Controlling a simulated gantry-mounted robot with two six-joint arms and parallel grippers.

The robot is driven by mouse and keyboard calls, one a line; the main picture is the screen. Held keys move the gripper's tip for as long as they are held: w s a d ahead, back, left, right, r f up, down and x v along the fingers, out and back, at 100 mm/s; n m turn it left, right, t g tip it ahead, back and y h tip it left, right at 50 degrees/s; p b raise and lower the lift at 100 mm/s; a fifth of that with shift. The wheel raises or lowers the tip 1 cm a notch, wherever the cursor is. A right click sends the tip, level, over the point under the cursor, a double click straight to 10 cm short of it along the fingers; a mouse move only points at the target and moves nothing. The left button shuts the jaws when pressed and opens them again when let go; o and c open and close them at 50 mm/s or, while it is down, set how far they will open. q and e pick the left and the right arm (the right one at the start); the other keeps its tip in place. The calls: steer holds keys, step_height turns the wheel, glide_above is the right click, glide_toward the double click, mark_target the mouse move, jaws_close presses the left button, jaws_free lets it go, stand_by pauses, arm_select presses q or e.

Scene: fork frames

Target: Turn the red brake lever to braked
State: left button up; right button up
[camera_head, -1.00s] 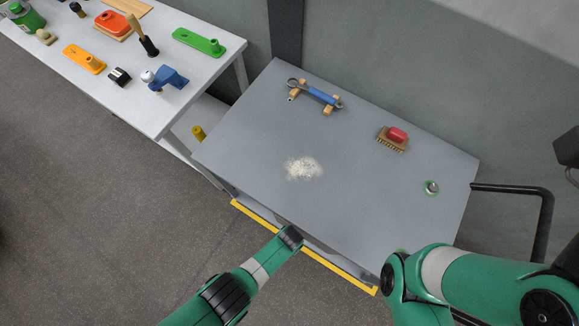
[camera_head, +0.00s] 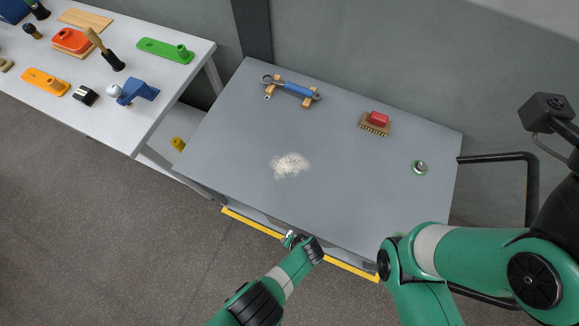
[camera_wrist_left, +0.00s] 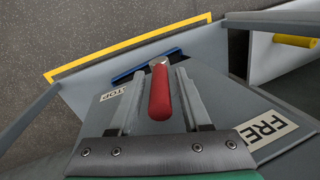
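The red brake lever (camera_wrist_left: 160,92) shows in the left wrist view, with a pale metal end at its top. It stands between a label partly readable as "TOP" (camera_wrist_left: 113,93) on the left and one partly readable as "FRE" (camera_wrist_left: 266,129) on the right. My left gripper (camera_wrist_left: 161,75) is open, with one finger on each side of the lever and a gap visible beside it. In the head view my left gripper (camera_head: 298,240) is at the cart's front edge, and the lever cannot be made out. My right gripper is out of view.
A white table (camera_head: 140,130) stands at left.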

arm_select(q)
steer(key=shift+o, duration=0.3)
steer(key=shift+r, duration=0.1)
steer(key=w+p+v, duration=0.1)
steer(key=p+v, duration=0.9)
steer(key=v, duration=0.1)
steer(key=shift+s+d+r, duration=0.15)
steer(key=shift+s+r, duration=0.05)
steer(key=shift+s, duration=0.25)
